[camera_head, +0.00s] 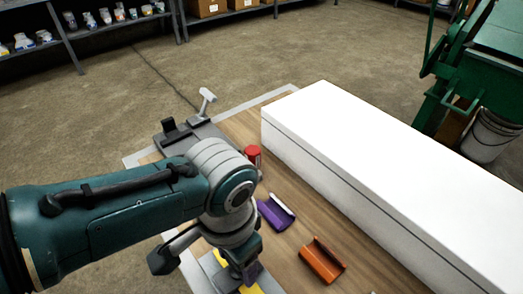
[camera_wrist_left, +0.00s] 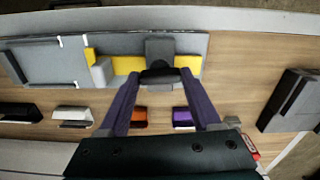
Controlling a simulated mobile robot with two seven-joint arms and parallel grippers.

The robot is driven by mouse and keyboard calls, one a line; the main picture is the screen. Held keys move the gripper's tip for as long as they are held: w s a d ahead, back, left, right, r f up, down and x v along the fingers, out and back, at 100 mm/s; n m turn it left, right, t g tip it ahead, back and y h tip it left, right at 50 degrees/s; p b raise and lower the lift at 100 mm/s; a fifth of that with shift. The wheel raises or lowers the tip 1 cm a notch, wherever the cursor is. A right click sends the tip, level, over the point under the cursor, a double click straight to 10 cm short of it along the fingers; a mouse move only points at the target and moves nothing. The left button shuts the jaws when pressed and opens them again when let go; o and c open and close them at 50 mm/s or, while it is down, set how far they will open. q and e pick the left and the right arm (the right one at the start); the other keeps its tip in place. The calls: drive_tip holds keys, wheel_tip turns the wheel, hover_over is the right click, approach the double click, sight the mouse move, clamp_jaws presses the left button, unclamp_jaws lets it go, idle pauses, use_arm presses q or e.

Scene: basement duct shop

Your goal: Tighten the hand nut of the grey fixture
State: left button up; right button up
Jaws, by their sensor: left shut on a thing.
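The grey fixture (camera_wrist_left: 160,46) shows in the left wrist view as a grey block on a flat grey plate with yellow strips. A dark bar-like hand nut (camera_wrist_left: 160,76) sits on its near side. My left gripper (camera_wrist_left: 160,78) has purple fingers that close in on the two ends of this nut and are shut on it. In the head view my left gripper (camera_head: 245,275) points down at the table's near edge, and my own arm hides most of the fixture. A yellow part (camera_head: 250,288) of the plate shows beside the fingers. My right gripper is in neither view.
A long white box (camera_head: 370,170) fills the table's right side. A dark clamp-like device with a grey T-handle (camera_head: 206,98) stands at the far corner.

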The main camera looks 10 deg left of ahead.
use_arm(q)
drive_tip(key=shift+m, duration=0.6)
drive_tip(key=o, duration=1.4)
wheel_tip(320, 180, up, 9)
drive_tip(key=p, duration=0.4)
drive_tip(key=shift+f, duration=0.1)
drive_tip(key=shift+r, duration=0.6)
